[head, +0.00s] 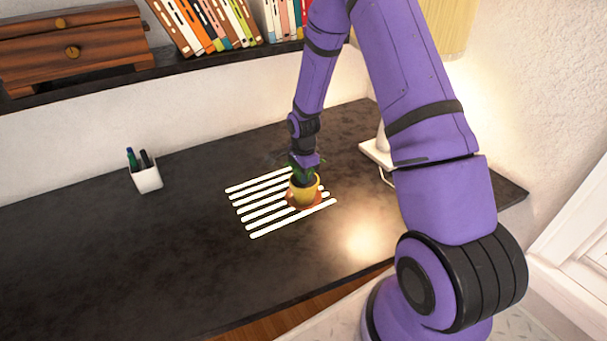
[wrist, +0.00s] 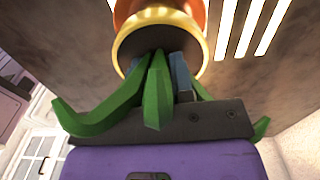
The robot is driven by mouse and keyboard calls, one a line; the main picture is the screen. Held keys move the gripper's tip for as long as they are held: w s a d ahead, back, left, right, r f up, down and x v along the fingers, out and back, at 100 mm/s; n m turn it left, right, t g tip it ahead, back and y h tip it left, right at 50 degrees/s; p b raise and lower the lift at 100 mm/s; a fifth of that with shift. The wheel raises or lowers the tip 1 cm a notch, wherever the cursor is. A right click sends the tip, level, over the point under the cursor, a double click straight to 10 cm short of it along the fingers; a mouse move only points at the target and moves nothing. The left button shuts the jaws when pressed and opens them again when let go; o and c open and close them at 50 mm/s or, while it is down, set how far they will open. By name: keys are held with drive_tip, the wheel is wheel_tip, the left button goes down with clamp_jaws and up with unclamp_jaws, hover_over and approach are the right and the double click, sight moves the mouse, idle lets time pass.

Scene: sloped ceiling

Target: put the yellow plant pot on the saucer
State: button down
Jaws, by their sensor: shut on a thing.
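The yellow plant pot (head: 303,192) holds a green plant and stands upright at the orange-brown saucer (head: 290,201), over the white slats on the dark desk. In the head view the pot appears to be over the saucer; I cannot tell if its base touches it. My gripper (head: 304,178) is at the pot's top, shut on the pot. In the wrist view the pot's yellow rim (wrist: 160,15) is at the top, with the orange saucer (wrist: 205,8) behind it. Green leaves (wrist: 155,90) hide much of my fingers (wrist: 181,75).
White slats (head: 262,207) lie under the saucer. A white pen cup (head: 147,178) stands at the left of the desk (head: 150,250). A lamp base (head: 376,152) is right of the pot, behind my arm. A shelf with books (head: 220,25) and a wooden drawer box (head: 70,45) is above.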

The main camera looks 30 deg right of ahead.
drive_tip(key=c, duration=1)
unclamp_jaws()
drive_tip(key=s+a+r+n+t, duration=0.1)
drive_tip(key=s+r+n, duration=0.1)
drive_tip(key=r, duration=1)
drive_tip(key=s+a+r+n, duration=0.2)
drive_tip(key=s+r, duration=0.1)
drive_tip(key=r, duration=0.9)
drive_tip(key=s+a+r+n+t, duration=0.1)
drive_tip(key=s+r+n, duration=0.3)
drive_tip(key=s, duration=0.4)
drive_tip(key=s+a+r+n+t, duration=0.1)
drive_tip(key=s+a+r+n, duration=0.1)
drive_tip(key=s+r+n, duration=0.3)
drive_tip(key=s+a+r+n+t, duration=0.1)
drive_tip(key=s+r+n, duration=0.4)
drive_tip(key=s, duration=0.7)
drive_tip(key=shift+s+a+r+t, duration=0.2)
drive_tip(key=shift+r+t, duration=0.1)
drive_tip(key=shift+r, duration=0.25)
drive_tip(key=shift+s+a+r+t, duration=0.1)
drive_tip(key=shift+a+r+t, duration=0.15)
drive_tip(key=shift+r, duration=0.3)
